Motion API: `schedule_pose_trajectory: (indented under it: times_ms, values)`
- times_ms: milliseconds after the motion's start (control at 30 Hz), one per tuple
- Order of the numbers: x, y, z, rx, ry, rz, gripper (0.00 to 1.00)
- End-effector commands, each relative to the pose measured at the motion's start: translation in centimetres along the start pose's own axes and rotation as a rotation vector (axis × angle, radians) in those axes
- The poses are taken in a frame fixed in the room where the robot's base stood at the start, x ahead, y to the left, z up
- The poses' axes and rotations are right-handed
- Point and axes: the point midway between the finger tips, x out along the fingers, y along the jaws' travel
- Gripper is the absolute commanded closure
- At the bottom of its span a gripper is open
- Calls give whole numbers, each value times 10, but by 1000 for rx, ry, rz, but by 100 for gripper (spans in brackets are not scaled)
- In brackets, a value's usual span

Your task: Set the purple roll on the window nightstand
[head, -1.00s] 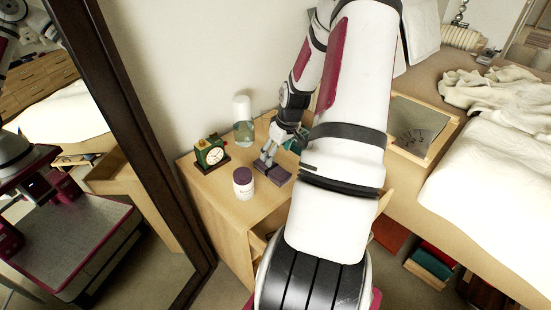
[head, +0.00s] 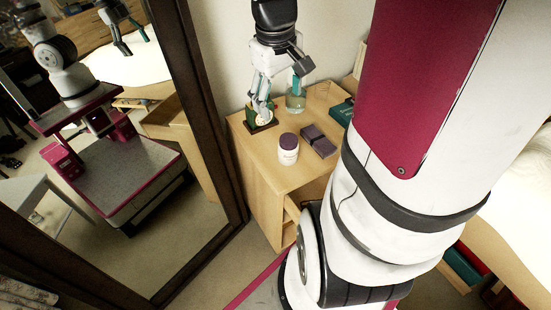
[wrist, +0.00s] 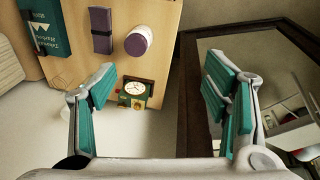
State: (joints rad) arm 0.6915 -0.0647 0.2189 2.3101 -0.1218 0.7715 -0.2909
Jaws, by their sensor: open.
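The purple roll (head: 320,140) lies flat on the light wooden nightstand (head: 262,167), beside a white jar. In the wrist view the purple roll (wrist: 101,30) has a darker band across it, and nothing holds it. My gripper (head: 279,97) is above the back left of the nightstand, over the clock and apart from the roll. In the wrist view my gripper (wrist: 160,80) has its teal-padded fingers spread wide with nothing between them.
On the nightstand are a white jar with a purple lid (head: 288,149), a green clock (wrist: 135,91), a clear bottle (head: 296,102) and a teal book (wrist: 50,25). A large dark-framed mirror (head: 196,120) stands close on the left. The bed is at right.

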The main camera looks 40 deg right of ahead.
Motion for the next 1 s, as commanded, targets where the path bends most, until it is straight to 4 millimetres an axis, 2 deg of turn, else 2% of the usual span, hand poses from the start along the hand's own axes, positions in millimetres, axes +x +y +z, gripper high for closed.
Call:
schedule_pose_trajectory:
  times_ms: [33, 200, 400, 533, 700, 1000]
  values:
    - [-18, -19, 9, -13, 10, 6, 31]
    - [-60, -71, 52, -25, 24, -8, 31]
    - [-89, -116, 115, -47, 43, -65, 31]
    - [-96, -133, 149, -66, 45, -109, 31]
    - [-98, -141, 172, -80, 41, -142, 31]
    - [-98, -142, 175, -80, 39, -147, 31]
